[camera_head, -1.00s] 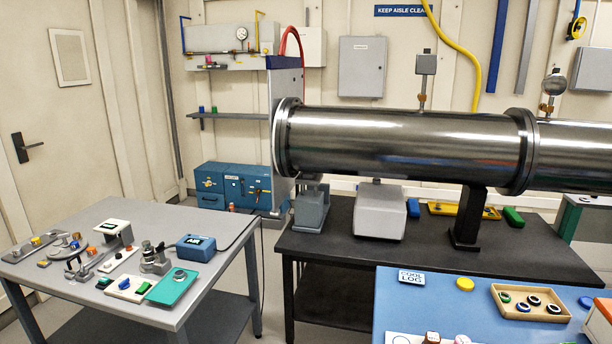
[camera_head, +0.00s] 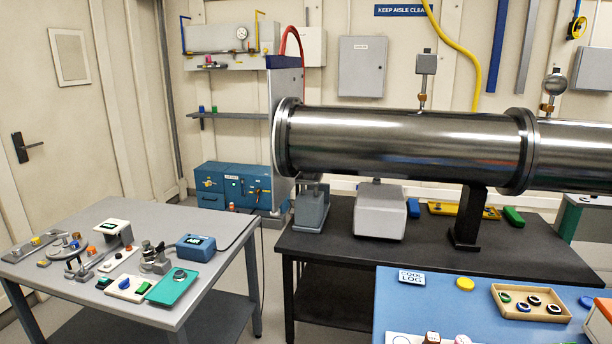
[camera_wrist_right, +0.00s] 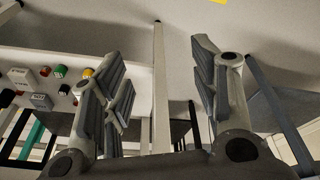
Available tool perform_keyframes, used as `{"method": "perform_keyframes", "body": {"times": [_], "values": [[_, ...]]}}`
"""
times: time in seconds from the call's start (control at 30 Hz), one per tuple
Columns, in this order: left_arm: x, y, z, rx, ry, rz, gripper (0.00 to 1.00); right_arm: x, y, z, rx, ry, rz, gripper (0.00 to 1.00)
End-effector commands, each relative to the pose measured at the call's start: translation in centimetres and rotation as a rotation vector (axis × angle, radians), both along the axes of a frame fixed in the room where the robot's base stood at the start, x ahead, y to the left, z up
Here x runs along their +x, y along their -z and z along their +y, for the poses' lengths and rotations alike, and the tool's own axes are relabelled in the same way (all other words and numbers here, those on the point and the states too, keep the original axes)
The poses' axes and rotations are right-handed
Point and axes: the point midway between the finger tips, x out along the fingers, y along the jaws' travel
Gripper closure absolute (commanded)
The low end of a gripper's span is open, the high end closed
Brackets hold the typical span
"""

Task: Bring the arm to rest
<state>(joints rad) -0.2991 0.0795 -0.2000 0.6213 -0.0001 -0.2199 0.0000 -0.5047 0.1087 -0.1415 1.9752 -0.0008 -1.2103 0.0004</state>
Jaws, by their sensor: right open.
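My right gripper (camera_wrist_right: 160,95) shows in the right wrist view with its two fingers spread well apart. It is open and nothing is between the fingers. Neither gripper shows in the head view, and my left gripper is in no view.
In the head view a grey table (camera_head: 90,232) with instruments stands at left. A dark bench (camera_head: 335,250) under a steel beam pipe (camera_head: 400,145) fills the middle. A blue table (camera_head: 430,300) with a tan tray (camera_head: 507,312) is front right. Floor shows between the grey table and bench.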

Motion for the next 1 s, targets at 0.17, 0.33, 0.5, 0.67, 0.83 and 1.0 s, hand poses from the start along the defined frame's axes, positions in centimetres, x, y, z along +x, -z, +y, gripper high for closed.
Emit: {"method": "perform_keyframes", "body": {"times": [0.17,0.33,0.5,0.67,0.83,1.0], "values": [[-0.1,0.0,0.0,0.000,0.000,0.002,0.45,-1.8,8.3,-0.1,-0.003,-0.007,0.041,0.45],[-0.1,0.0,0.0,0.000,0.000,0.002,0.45,-5.0,15.3,-0.6,-0.008,-0.013,0.074,0.45],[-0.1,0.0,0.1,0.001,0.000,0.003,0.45,-9.5,21.1,-1.3,-0.011,-0.021,0.106,0.45],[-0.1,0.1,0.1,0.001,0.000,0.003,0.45,-14.2,25.0,-2.2,-0.016,-0.027,0.133,0.45],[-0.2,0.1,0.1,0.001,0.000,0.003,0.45,-18.1,27.1,-3.0,-0.019,-0.033,0.152,0.45],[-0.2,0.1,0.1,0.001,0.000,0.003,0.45,-19.7,27.7,-3.3,-0.020,-0.035,0.158,0.45]]}}
